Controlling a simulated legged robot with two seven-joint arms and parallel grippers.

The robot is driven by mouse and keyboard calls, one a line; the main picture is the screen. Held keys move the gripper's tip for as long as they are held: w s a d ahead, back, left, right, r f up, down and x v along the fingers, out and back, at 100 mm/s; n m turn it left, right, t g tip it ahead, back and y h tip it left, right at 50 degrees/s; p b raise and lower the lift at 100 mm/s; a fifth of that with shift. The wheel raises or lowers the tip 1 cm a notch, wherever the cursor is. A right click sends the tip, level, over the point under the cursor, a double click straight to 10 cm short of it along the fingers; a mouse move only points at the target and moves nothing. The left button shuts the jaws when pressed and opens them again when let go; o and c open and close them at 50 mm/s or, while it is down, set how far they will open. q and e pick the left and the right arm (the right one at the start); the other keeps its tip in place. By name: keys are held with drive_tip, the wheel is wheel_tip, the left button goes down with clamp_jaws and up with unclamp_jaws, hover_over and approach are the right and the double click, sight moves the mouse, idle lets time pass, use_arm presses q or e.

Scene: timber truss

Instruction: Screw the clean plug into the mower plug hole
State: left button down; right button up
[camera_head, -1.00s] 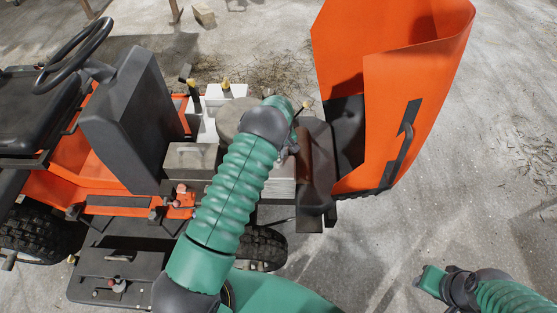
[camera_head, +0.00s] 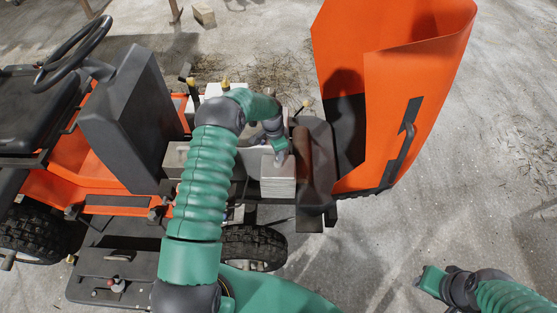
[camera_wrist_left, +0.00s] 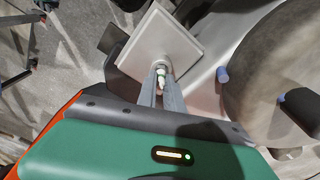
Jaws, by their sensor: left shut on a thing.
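The orange ride-on mower (camera_head: 62,190) stands at the left with its hood (camera_head: 405,85) tipped up and its engine exposed. My left gripper (camera_head: 281,157) is over the engine, at the pale ribbed block (camera_head: 278,180). In the left wrist view the two grey fingers of my left gripper (camera_wrist_left: 161,86) are shut on a small white plug (camera_wrist_left: 161,75), and they point at the pale square face of the block (camera_wrist_left: 165,42). The plug hole is hidden; I cannot tell whether the plug touches it. My right gripper (camera_head: 429,280) is at the lower right, away from the mower; its jaws are unclear.
The steering wheel (camera_head: 73,52) and dark dash panel (camera_head: 130,115) stand left of the engine. A yellow-capped part (camera_head: 225,86) rises behind my left arm. A front tyre (camera_head: 255,247) is below.

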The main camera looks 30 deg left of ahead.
use_arm(q)
drive_tip(key=shift+m, duration=1.2)
use_arm(e)
drive_tip(key=shift+f, duration=0.25)
use_arm(q)
drive_tip(key=c, duration=1.4)
unclamp_jaws()
drive_tip(key=shift+f, duration=0.1)
